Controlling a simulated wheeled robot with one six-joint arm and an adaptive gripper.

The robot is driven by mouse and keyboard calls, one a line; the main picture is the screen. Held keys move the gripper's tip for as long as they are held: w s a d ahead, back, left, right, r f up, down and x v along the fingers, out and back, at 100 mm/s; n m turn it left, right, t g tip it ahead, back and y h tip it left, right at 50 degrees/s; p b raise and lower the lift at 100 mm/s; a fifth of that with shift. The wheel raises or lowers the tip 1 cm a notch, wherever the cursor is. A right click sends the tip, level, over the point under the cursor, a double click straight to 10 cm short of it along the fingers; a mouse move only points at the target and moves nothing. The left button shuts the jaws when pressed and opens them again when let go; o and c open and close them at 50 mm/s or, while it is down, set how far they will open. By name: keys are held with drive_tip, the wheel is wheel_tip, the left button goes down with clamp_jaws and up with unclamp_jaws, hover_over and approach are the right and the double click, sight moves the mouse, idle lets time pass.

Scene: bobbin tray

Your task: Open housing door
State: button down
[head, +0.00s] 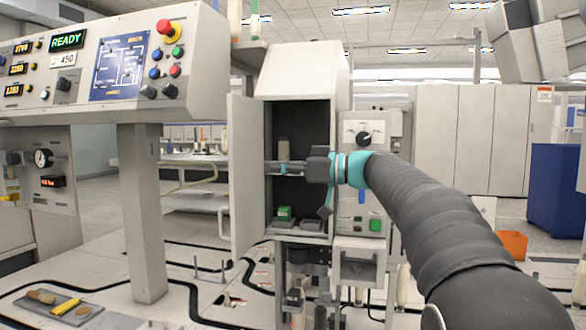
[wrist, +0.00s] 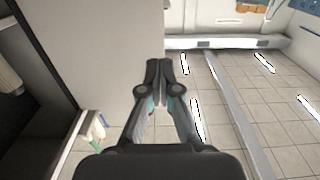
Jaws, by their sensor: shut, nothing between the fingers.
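The housing (head: 318,68) is a pale cabinet with a sloped top and a dark interior. Its door (head: 246,190) stands open, swung out to the left, with a pale bar handle (head: 222,225) on its outer side. My gripper (head: 268,167) reaches across the front of the opening from the right, its fingers pointing left toward the door's inner side. In the wrist view my gripper (wrist: 160,68) is shut and empty. A pale panel, apparently the door (wrist: 120,40), lies just beyond the fingertips there. I cannot tell whether they touch it.
Inside the housing are a green item (head: 284,213) and a pale bobbin-like object (head: 283,146). A control box (head: 363,190) with a dial adjoins it on the right. An orange bin (head: 512,244) sits far right.

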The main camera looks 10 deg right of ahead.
sight(234, 165)
drive_tip(key=x, duration=0.7)
